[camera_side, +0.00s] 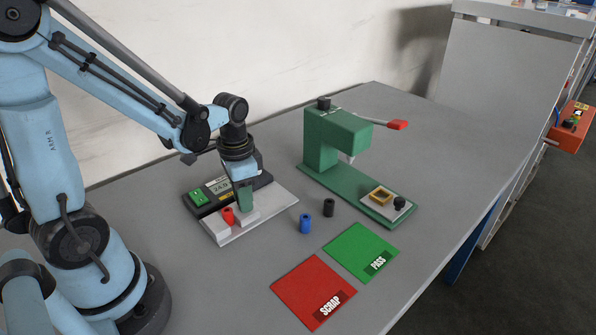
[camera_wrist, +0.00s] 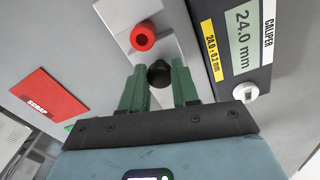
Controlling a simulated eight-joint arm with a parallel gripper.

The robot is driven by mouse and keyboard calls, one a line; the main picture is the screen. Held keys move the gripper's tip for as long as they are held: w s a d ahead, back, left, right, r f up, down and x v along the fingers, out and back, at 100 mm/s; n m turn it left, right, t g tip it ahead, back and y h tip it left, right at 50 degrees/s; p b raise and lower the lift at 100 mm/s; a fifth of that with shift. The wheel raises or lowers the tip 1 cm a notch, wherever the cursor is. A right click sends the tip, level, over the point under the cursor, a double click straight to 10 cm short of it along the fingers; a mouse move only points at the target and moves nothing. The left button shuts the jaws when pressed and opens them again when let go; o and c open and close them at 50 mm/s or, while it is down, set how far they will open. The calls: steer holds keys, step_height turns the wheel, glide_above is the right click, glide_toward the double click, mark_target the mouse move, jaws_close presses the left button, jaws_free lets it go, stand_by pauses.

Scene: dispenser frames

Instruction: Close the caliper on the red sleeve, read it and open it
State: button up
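The caliper (camera_side: 285,203) has a pale base with light blocks and a dark display unit. The red sleeve (camera_side: 228,215) stands upright between the pale blocks; it also shows in the wrist view (camera_wrist: 143,36). The caliper display (camera_wrist: 244,38) reads 24.0 mm, and a yellow label (camera_wrist: 212,52) beside it says 24.0 ± 0.2 mm. My gripper (camera_wrist: 160,80) is down at the caliper, beside the sleeve. Its green fingers stand on either side of a black knob (camera_wrist: 159,73) and appear to touch it. The sleeve's contact with the blocks cannot be made out.
A green press (camera_side: 320,140) with a red-tipped lever stands behind, to the right. A blue sleeve (camera_side: 305,224) and a black sleeve (camera_side: 329,207) stand on the table in front. The red SCRAP mat (camera_side: 300,285) and green PASS mat (camera_side: 355,245) lie near the front edge.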

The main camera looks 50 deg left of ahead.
steer(key=o, duration=0.4)
steer(key=shift+r, duration=0.1)
step_height(320, 180, up, 12)
stand_by(0.7)
